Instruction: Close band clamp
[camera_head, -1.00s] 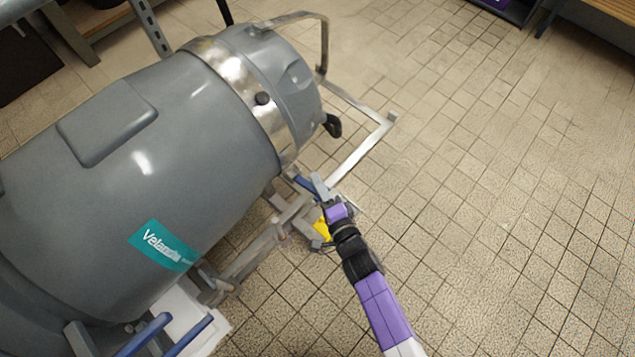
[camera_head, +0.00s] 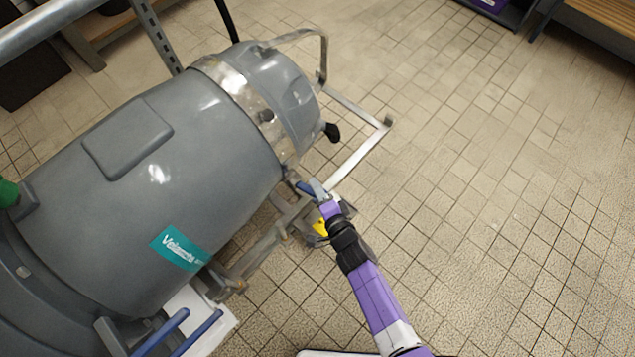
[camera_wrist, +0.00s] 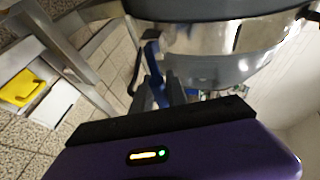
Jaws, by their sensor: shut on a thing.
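The band clamp (camera_head: 243,88) is a shiny metal band around the grey drum-shaped vessel (camera_head: 205,130), near its right end. A blue lever (camera_head: 304,187) is at the underside of the band, low on the near side. My gripper (camera_head: 316,187) reaches it from the lower right and is shut on it. In the wrist view, the blue lever (camera_wrist: 153,66) stands between and beyond the grey fingers, below the shiny band (camera_wrist: 225,48). The fingertips are partly hidden, so the exact grip on the lever is unclear.
A metal frame (camera_head: 358,160) with a bar end sticks out right of the vessel, close to my gripper. A yellow item (camera_head: 320,226) lies low beside my wrist. Blue bars (camera_head: 165,332) stand at the bottom left. The tiled floor (camera_head: 480,200) at right is clear.

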